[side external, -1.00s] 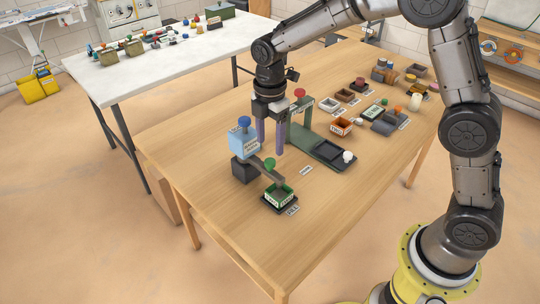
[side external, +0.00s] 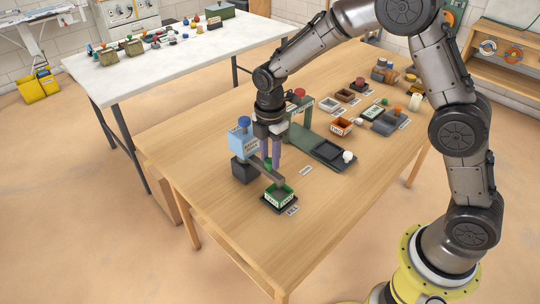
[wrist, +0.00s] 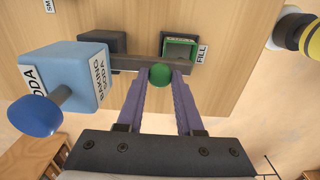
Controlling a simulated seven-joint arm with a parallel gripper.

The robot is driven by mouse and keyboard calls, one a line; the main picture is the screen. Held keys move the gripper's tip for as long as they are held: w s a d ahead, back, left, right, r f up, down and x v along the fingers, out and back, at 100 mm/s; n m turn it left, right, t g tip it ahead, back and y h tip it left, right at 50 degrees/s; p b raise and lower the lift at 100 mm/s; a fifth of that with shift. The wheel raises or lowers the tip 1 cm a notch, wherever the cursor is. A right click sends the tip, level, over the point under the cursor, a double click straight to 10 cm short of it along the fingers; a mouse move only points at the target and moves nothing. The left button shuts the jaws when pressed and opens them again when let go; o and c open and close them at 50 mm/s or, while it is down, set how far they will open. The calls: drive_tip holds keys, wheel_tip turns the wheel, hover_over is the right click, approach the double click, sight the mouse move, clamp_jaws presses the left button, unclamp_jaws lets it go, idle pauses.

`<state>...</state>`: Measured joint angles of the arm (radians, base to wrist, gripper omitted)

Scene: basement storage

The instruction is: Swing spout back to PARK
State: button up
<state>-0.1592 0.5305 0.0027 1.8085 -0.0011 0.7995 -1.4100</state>
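The spout (side external: 262,168) is a grey bar running from a dark block (side external: 243,171) to over the green-rimmed tray (side external: 279,194). In the wrist view the spout (wrist: 128,63) ends beside that tray (wrist: 181,48), next to a FILL label (wrist: 202,52). A green knob (wrist: 159,74) stands on the spout. My gripper (wrist: 158,80) has its purple fingers apart, one on each side of the knob at their tips; I cannot tell whether they touch it. In the side view my gripper (side external: 271,158) partly hides the knob. A small label (side external: 306,170) lies right of the tray, unreadable.
A blue BAKING SODA box (side external: 243,142) with a blue knob stands above the dark block, close left of my gripper. A green stand (side external: 300,125) with a red knob and a dark tray (side external: 328,150) are close behind. The table front is clear.

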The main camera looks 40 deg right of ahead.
clamp_jaws()
idle(1.0)
